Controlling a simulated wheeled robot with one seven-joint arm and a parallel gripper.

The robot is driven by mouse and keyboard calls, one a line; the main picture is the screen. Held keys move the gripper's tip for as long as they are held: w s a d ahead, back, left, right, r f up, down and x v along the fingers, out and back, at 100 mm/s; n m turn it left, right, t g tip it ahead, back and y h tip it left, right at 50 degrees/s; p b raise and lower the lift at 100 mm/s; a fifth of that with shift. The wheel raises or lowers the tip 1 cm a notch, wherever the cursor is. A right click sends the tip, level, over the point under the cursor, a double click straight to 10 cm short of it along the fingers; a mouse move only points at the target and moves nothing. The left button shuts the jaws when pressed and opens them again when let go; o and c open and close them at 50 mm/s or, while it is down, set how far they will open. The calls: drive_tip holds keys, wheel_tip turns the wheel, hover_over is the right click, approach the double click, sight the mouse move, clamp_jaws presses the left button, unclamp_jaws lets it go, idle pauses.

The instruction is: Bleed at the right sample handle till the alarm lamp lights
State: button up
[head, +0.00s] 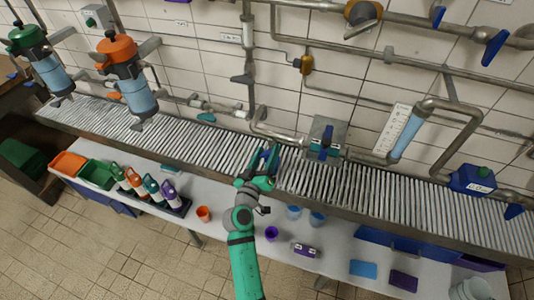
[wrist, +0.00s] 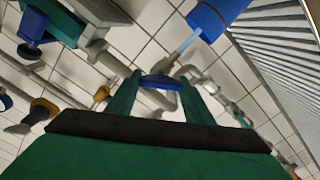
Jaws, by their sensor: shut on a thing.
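My gripper (head: 264,158) is at the wall pipework just above the ribbed drain, left of a grey box with a blue handle (head: 325,143). In the wrist view its green fingers (wrist: 162,88) are shut on a blue handle (wrist: 162,80). In the head view the gripper mostly hides this handle. Beside it in the wrist view is a blue cylinder (wrist: 214,16), with a pale blue strip (wrist: 187,44) between it and a pipe end; I cannot tell whether that is liquid. A blue box (head: 472,180) with a dark green dome stands at right; no lamp is clearly lit.
Pipes and orange-topped (head: 117,45) and green-topped (head: 25,38) units line the wall. The ribbed drain (head: 385,195) runs below. The front bench (head: 335,268) holds cups, bottles (head: 135,185), bins and small blocks. The tiled floor (head: 120,265) is clear.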

drive_tip(key=n, duration=0.3)
drive_tip(key=shift+f+n, duration=0.1)
drive_tip(key=shift+n, duration=0.2)
drive_tip(key=shift+a+f+n, duration=0.1)
drive_tip(key=shift+n, duration=1.7)
drive_tip(key=o, duration=1.1)
drive_tip(key=shift+c, duration=0.2)
drive_tip(key=shift+s, duration=0.1)
drive_tip(key=v, duration=1)
drive_tip(key=shift+s, duration=0.3)
drive_tip(key=shift+a, duration=0.1)
drive_tip(key=shift+c, duration=0.6)
